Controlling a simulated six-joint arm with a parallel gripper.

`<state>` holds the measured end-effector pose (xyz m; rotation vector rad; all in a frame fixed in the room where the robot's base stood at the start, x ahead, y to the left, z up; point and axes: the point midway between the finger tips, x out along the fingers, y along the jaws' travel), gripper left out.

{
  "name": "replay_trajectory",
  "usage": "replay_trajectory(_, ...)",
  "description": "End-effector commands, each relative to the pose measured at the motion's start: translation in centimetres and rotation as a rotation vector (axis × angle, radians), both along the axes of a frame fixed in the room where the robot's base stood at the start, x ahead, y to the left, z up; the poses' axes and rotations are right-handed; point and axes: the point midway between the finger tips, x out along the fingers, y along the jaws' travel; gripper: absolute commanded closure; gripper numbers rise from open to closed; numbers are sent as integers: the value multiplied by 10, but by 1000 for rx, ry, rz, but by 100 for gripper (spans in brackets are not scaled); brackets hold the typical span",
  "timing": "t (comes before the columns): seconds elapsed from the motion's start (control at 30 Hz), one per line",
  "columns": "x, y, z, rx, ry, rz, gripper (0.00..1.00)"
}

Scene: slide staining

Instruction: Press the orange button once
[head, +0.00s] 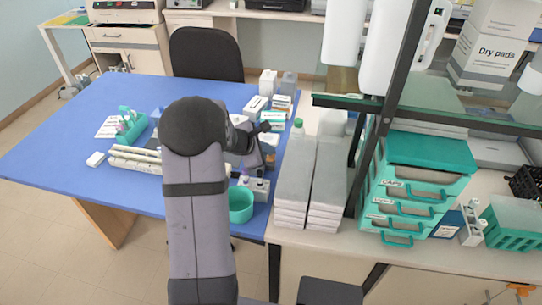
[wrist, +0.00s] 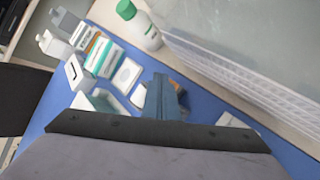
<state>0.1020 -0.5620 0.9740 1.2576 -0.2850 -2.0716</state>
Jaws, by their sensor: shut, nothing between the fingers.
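I cannot make out the orange button for certain in either view. My gripper (wrist: 162,82) is shut and empty in the wrist view, its blue-grey fingers held together over the blue table. A small brown-orange patch (wrist: 178,87) shows just beside the fingertips, partly hidden by them; I cannot tell if it is the button. In the head view my arm covers the middle of the table, and my gripper (head: 268,160) is hard to make out near the table's right side. A small white block with dark round tops (head: 256,187) stands there, partly hidden by my arm.
Small boxes (head: 257,104) and bottles stand at the table's back right. A green-capped bottle (wrist: 140,25) is near a clear-walled stack (wrist: 230,55). The table's (head: 60,140) left side is mostly clear.

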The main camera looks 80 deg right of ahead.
Motion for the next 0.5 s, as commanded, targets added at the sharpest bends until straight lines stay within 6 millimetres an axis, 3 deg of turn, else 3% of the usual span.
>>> replay_trajectory(0.5, 0, 0, -6, 1, -1, 0, 100)
